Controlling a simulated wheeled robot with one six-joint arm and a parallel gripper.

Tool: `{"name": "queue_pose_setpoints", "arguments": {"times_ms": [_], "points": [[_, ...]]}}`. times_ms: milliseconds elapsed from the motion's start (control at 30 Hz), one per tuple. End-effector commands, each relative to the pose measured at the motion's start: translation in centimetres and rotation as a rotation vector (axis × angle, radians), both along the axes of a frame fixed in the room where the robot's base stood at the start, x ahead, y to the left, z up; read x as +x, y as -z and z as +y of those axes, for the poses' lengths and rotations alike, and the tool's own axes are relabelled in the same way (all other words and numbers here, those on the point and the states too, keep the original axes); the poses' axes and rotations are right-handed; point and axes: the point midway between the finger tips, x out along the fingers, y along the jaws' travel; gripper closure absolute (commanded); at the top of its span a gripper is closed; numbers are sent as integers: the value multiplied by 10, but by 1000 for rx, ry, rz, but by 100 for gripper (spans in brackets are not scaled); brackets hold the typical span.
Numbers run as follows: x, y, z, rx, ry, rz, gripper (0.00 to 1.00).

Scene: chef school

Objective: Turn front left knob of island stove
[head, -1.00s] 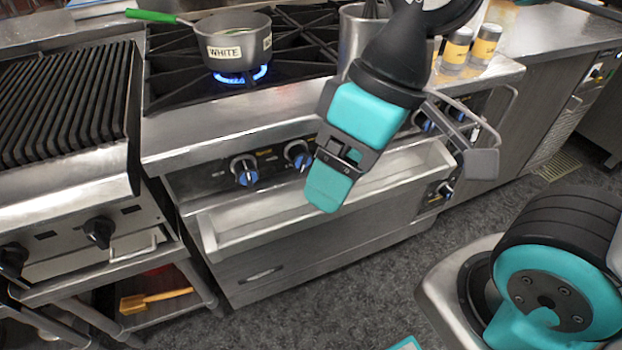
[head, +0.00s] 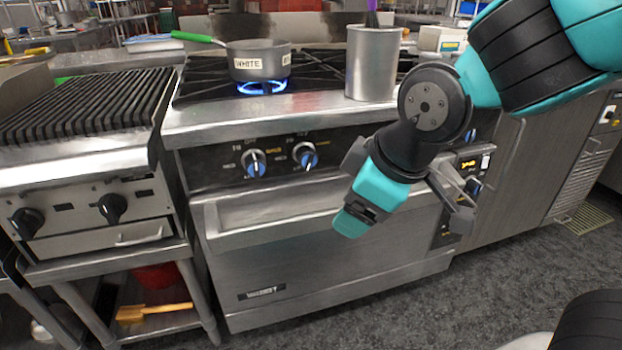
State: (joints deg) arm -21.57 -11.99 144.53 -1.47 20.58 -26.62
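The island stove (head: 330,265) stands ahead in the head view. Its front left knob (head: 254,164), silver with a blue grip, is the leftmost on the dark control panel. A second, similar blue knob (head: 306,156) sits just right of it. A blue flame (head: 262,88) burns under a grey pot labelled WHITE (head: 258,62) on the left burner. My gripper (head: 406,190) is teal, black and grey, with its grey fingers spread apart and nothing between them. It is right of both knobs and apart from the front left knob. It hides the middle of the panel.
A tall metal pot (head: 371,65) stands on the stovetop to the right. A ribbed grill (head: 85,105) with black knobs adjoins the stove on the left. A ledge (head: 310,210) juts out below the stove knobs. Grey floor (head: 400,310) in front is clear.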

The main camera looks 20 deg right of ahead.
Motion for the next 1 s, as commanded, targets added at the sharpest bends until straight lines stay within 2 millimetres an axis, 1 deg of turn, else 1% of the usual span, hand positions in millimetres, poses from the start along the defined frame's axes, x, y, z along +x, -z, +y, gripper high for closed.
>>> {"name": "queue_pose_setpoints", "arguments": {"times_ms": [33, 167, 233, 300, 400, 467, 500, 567, 600, 667, 767, 833, 900, 1000], "points": [[8, 20, -2, -29, -18, -38, 26], [32, 51, -14, -139, -72, -163, 26], [48, 71, -22, -228, -113, -250, 26], [66, 91, -31, -342, -165, -348, 26], [89, 112, -44, -534, -245, -486, 26], [101, 122, -50, -660, -297, -562, 26], [108, 128, -53, -750, -331, -609, 26], [118, 135, -57, -890, -383, -678, 26], [123, 139, -58, -987, -419, -718, 26], [129, 144, -59, -1140, -471, -776, 26], [136, 152, -56, -1407, -558, -853, 26], [137, 157, -49, -1601, -614, -896, 26], [137, 159, -41, -1788, -663, -925, 26], [133, 161, -27, -2020, -715, -946, 26]]}}
